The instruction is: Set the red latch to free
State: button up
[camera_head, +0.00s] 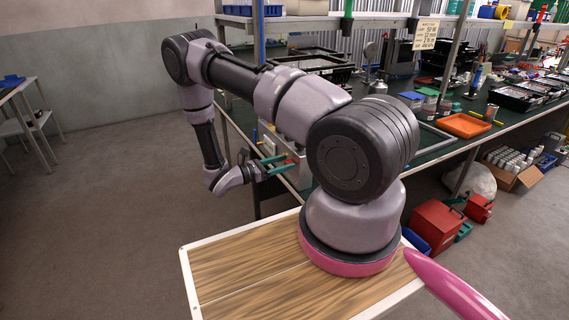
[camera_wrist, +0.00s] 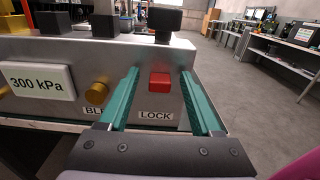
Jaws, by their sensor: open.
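The red latch (camera_wrist: 160,81) is a small red block on the front face of a grey metal housing (camera_wrist: 62,52), which shows in the wrist view. A label reading LOCK (camera_wrist: 156,115) is just below it. My gripper (camera_wrist: 160,72) is open, with one teal finger to the left of the latch and one to the right. Gaps show between the latch and both fingers, and I cannot tell how deep the tips reach. In the head view my gripper (camera_head: 281,163) is at the bench's near left edge, and the latch is too small to make out clearly.
A brass knob (camera_wrist: 97,92) sits left of my left finger, above a partly hidden label. A 300 kPa plate (camera_wrist: 37,82) is farther left. Black knobs (camera_wrist: 165,20) stand on top of the housing. The green workbench (camera_head: 420,151) holds trays and tools; the floor left of it is clear.

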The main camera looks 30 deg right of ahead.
jog(key=a, duration=1)
jog(key=shift+s, duration=0.15)
jog(key=shift+a, duration=0.1)
jog(key=s+r+m+g+y, duration=0.25)
jog(key=r+m+y, duration=0.35)
jog(key=r, duration=0.7)
jog(key=s+r+m+g+y, duration=0.25)
jog(key=r+m+y, duration=0.4)
jog(key=r, duration=0.55)
jog(key=s+a+r+m+t+y, duration=0.1)
jog(key=s+r+m+t+y, duration=0.2)
jog(key=r, duration=0.7)
jog(key=s+a+r+m+t+y, duration=0.1)
jog(key=s+r+m+t+y, duration=0.3)
jog(key=s+r+m+t, duration=0.3)
jog(key=s+r+t, duration=0.1)
jog(key=s+r, duration=0.2)
jog(key=s, duration=0.1)
jog(key=shift+s+a+t, duration=0.15)
jog(key=shift+s+t, duration=0.05)
jog(key=shift+t, duration=0.1)
